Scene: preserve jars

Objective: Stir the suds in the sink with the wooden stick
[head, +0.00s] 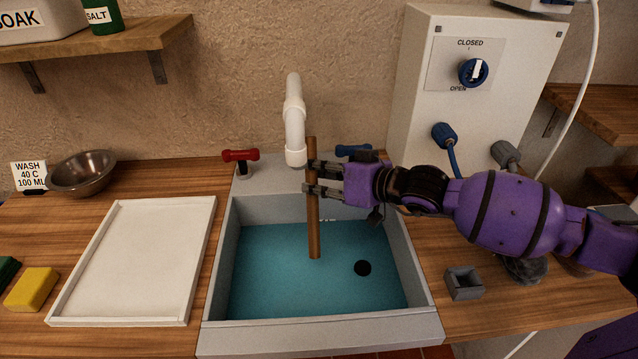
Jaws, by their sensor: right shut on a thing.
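The wooden stick (314,232) is a brown rod held upright over the sink. My right gripper (315,178) is shut on its upper part, just below and beside the white faucet spout. The stick's lower end is over the blue-green surface inside the sink (213,285); I cannot tell whether it touches that surface. No clear foam shows. My left gripper is not in view.
The white faucet (294,115) stands close behind the stick, between a red tap handle (240,156) and a blue one (353,150). A white tray (135,258), metal bowl (82,174) and yellow sponge (31,289) are left. A small grey box (464,284) is right.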

